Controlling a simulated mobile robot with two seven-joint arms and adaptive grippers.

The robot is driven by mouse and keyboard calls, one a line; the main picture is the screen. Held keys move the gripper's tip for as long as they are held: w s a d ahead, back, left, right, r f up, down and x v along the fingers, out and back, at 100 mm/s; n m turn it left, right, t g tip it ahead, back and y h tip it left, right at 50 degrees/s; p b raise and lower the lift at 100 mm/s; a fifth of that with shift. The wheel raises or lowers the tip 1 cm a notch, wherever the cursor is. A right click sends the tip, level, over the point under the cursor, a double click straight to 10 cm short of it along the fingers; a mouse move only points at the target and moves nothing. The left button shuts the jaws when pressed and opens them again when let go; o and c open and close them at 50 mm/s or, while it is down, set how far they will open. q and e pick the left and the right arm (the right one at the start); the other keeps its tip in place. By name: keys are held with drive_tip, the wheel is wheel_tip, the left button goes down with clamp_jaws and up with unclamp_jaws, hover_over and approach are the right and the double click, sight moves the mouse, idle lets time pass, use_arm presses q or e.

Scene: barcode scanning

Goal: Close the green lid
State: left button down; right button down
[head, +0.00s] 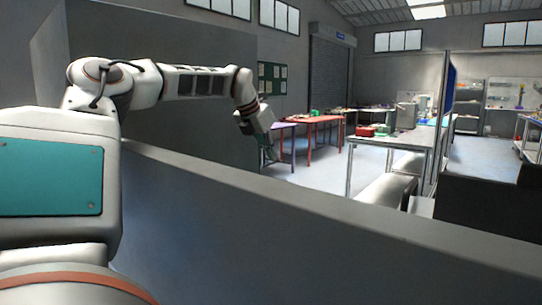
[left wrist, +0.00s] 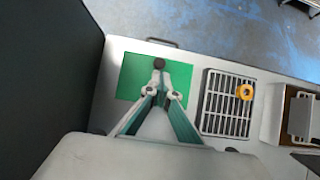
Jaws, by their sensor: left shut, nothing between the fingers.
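The green lid (left wrist: 131,68) shows in the left wrist view as a flat green square set in a pale grey top. My left gripper (left wrist: 159,65) is over it, with its fingers together and nothing between them. The fingers hide the middle and lower part of the lid. I cannot tell whether the fingertips touch the lid, or how far it is tilted. In the head view my left gripper (head: 266,150) hangs at the end of the outstretched left arm, and the lid cannot be made out. My right gripper is not in view.
A box (left wrist: 292,118) stands farther right. A dark wall (left wrist: 48,80) rises at left. In the head view a grey partition (head: 290,215) crosses the foreground.

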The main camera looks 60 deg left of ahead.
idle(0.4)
use_arm(q)
drive_tip(key=v, duration=1.2)
drive_tip(key=shift+s, duration=0.1)
